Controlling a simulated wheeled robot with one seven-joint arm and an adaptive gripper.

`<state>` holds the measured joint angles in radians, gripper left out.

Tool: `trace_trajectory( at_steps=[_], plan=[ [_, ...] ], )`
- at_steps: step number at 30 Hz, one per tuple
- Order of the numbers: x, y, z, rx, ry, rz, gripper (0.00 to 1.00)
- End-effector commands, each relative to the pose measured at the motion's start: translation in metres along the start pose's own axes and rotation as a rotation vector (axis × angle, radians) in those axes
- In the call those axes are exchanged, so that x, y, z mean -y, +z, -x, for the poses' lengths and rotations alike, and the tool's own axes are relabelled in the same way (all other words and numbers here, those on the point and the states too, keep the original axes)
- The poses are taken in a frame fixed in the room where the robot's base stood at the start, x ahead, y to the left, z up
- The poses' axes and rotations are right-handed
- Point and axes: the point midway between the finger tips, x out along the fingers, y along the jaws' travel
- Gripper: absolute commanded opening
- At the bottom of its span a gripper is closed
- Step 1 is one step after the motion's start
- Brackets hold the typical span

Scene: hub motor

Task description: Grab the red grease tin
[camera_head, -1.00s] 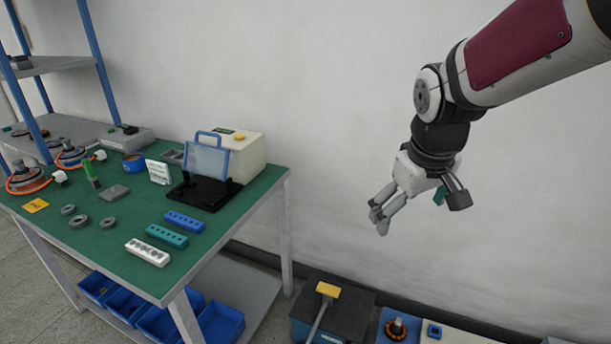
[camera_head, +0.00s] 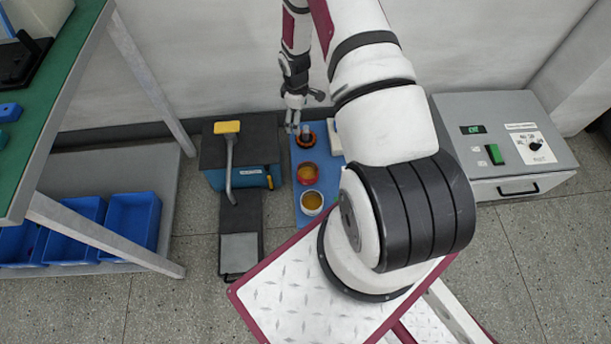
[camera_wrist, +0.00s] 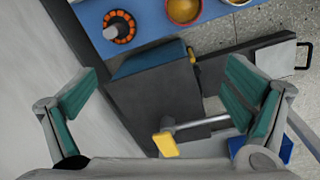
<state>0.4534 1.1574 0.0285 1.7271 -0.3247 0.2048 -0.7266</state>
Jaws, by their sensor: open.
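The red grease tin (camera_head: 307,173) is a round red tin with yellow-orange grease inside. It stands on a blue mat (camera_head: 303,208), between an orange-and-dark motor part (camera_head: 305,138) and a white tin (camera_head: 312,202) with similar contents. In the wrist view the red tin (camera_wrist: 184,11) shows at the top edge, partly cut off. My gripper (camera_head: 296,127) is open and empty, above the back end of the mat near the motor part, apart from the tin. Its green-padded fingers (camera_wrist: 167,103) are spread wide in the wrist view.
A dark press-like box (camera_head: 240,150) with a yellow-handled lever stands left of the mat. A grey control box (camera_head: 505,145) stands at the right. The green-topped workbench (camera_head: 65,75) with blue bins (camera_head: 132,220) is at the left. The wall is close behind my gripper.

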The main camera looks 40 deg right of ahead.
Motion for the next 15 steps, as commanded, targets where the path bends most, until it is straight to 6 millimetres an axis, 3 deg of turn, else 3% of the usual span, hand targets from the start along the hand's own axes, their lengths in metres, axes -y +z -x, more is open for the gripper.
trace_trajectory(
  at_steps=[1, 6, 9, 15],
  plan=[
    [0.008, 0.008, -0.041, 0.005, -0.022, 0.015, 0.96],
    [0.029, 0.028, -0.121, 0.001, -0.056, 0.064, 0.96],
    [0.038, 0.035, -0.147, -0.002, -0.068, 0.081, 0.96],
    [0.046, 0.039, -0.173, -0.006, -0.074, 0.093, 0.96]
  ],
)
